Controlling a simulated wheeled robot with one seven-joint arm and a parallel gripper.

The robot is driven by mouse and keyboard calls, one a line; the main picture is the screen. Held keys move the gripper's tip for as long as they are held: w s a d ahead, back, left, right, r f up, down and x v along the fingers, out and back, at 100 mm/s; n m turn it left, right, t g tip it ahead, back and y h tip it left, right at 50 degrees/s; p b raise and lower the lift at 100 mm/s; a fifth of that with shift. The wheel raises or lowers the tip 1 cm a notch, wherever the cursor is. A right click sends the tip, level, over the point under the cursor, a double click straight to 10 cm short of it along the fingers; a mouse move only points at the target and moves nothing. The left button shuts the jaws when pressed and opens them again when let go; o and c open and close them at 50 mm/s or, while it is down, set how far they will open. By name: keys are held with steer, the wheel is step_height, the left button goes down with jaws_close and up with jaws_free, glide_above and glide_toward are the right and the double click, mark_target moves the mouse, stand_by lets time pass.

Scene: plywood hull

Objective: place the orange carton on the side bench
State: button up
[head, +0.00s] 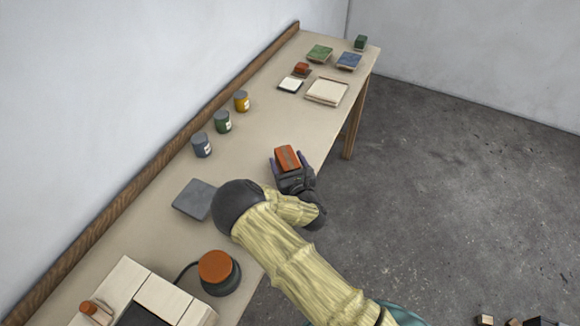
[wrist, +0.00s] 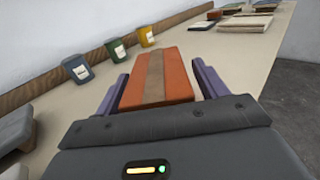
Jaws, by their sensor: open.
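The orange carton (head: 287,159), with a brown band along its top, is near the right edge of the long bench (head: 236,165). It also shows in the wrist view (wrist: 178,80), lying between the two purple fingers. My gripper (head: 287,162) is open around the carton, one finger on each side; the wrist view also shows my gripper (wrist: 160,75). A narrow gap shows beside each finger there. The carton appears to rest flat on the bench, but its underside and near end are hidden by the gripper.
Blue (head: 201,146), green (head: 222,122) and yellow (head: 241,101) tins stand left by the wooden back rail. A grey slab (head: 190,198) and an orange-topped round device (head: 217,270) lie nearer. Tiles and a cream tray (head: 326,92) sit at the far end. Bench beyond the carton is clear.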

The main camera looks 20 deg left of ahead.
steer(key=shift+r, duration=0.15)
steer(key=b+v, duration=0.3)
steer(key=v, duration=0.8)
steer(key=shift+s+d, duration=0.4)
steer(key=shift+w, duration=0.1)
